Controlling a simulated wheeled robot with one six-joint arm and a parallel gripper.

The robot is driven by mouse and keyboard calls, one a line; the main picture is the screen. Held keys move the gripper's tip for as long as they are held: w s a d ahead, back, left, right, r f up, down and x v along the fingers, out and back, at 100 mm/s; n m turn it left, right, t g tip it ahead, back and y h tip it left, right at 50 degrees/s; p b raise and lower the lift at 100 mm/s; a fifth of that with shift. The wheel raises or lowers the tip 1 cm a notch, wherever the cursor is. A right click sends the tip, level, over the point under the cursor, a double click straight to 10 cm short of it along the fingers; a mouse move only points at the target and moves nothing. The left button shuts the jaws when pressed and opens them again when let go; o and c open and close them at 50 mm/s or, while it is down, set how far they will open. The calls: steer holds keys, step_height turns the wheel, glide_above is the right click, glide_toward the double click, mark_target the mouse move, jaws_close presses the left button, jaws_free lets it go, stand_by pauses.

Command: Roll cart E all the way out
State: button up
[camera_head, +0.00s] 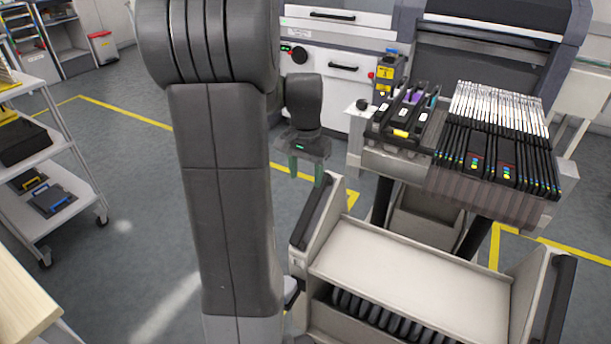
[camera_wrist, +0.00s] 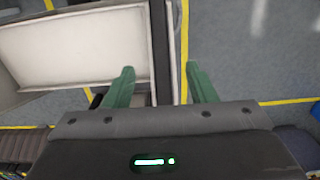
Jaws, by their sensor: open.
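A pale cart (camera_head: 410,275) stands in front of the machine, with a flat top tray and a row of dark items below it. I see no letter on it, so I cannot confirm that it is cart E. It has a black handle bar on each side, the left one (camera_head: 313,212) and the right one (camera_head: 561,300). My gripper (camera_head: 307,172) is open, green fingers down, by the far end of the left handle. In the wrist view, the handle (camera_wrist: 162,45) runs between the spread fingertips (camera_wrist: 158,70). I cannot tell whether it lies at their depth.
A feeder bank (camera_head: 490,150) with reels juts from the machine (camera_head: 335,55) behind the cart. A shelf trolley (camera_head: 50,150) stands at the left, with a wooden top (camera_head: 22,300) in front. Yellow lines mark the grey floor (camera_head: 130,190), clear between the trolley and my arm.

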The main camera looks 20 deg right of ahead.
mark_target(311, 204)
steer(key=d+f+t+h+b, duration=0.1)
steer(key=f+b, duration=0.1)
steer(key=f, duration=0.3)
steer(key=w+f+t+h+b, duration=0.1)
steer(key=f+b, duration=0.1)
steer(key=f, duration=0.3)
steer(key=w+d+f+t+h+b, duration=0.1)
steer(key=f+b, duration=0.1)
steer(key=f, duration=0.3)
steer(key=shift+w+d+f+b, duration=0.1)
steer(key=shift+w+d+b, duration=0.1)
steer(key=shift+d+b, duration=0.15)
jaws_close()
